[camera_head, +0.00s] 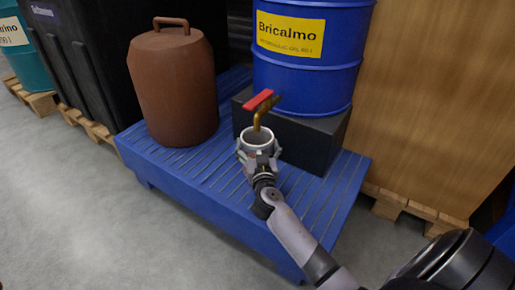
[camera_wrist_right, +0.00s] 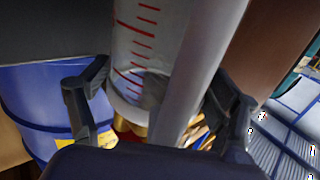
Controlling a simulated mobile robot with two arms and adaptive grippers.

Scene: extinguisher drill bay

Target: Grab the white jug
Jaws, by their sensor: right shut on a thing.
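The white jug (camera_head: 256,136) is upright with its open mouth up, below the brass tap (camera_head: 262,117) with a red lever at the foot of the blue drum (camera_head: 310,50). My right gripper (camera_head: 259,156) is shut on the jug, its fingers on both sides. In the right wrist view the jug (camera_wrist_right: 150,60) fills the middle, with red measuring marks and a pale handle toward the camera. The gripper's dark fingers (camera_wrist_right: 158,100) flank it there. Whether the jug holds liquid I cannot tell. My left gripper is in neither view.
The drum stands on a dark block (camera_head: 312,145) on a blue slatted platform (camera_head: 180,178). A brown can (camera_head: 172,88) stands on the platform to the left. A wooden crate (camera_head: 440,100) is at the right. Grey floor (camera_head: 60,210) is clear at the front left.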

